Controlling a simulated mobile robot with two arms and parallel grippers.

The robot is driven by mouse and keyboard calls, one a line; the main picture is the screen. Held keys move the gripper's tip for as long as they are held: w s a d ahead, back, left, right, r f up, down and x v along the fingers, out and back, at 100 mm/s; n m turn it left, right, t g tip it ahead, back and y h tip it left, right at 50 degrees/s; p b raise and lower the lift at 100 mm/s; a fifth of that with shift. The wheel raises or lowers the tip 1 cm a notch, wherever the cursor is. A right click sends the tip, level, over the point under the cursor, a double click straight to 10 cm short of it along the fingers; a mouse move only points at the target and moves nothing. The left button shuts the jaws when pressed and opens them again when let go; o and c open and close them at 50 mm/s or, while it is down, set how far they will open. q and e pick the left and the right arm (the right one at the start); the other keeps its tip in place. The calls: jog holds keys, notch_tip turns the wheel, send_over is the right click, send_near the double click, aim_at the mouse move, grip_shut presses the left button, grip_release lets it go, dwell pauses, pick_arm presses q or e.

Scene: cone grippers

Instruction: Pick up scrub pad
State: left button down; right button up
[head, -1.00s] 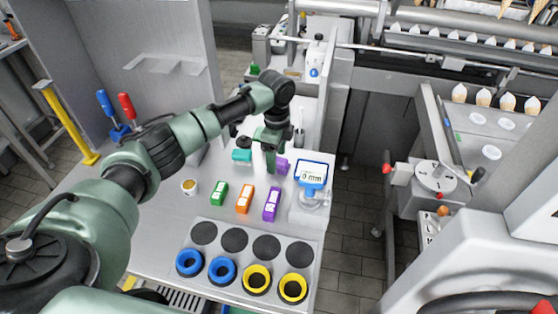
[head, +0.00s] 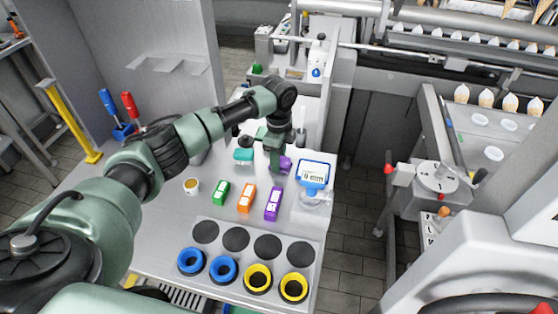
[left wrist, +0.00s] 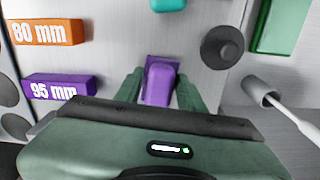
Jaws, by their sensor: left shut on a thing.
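The scrub pad looks to be the small purple block (head: 286,163) on the metal worktop, partly hidden behind my left gripper (head: 276,160). In the left wrist view the purple scrub pad (left wrist: 160,76) sits between the two green fingers of my left gripper (left wrist: 159,92), which are shut on it. The pad's lower part is hidden by the gripper body. I cannot tell whether it is clear of the worktop. My right gripper is not in view.
Green (head: 220,193), orange (head: 246,198) and purple (head: 273,203) labelled blocks lie in front of the gripper. A teal object (head: 243,155) is left, a blue-framed display (head: 313,174) right. A plate with blue and yellow rings (head: 222,268) fills the front.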

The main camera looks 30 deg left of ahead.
pick_arm(q)
notch_tip(320, 180, up, 20)
jog(key=b, duration=0.2)
jog(key=shift+f+b, duration=0.15)
jog(key=shift+b, duration=0.25)
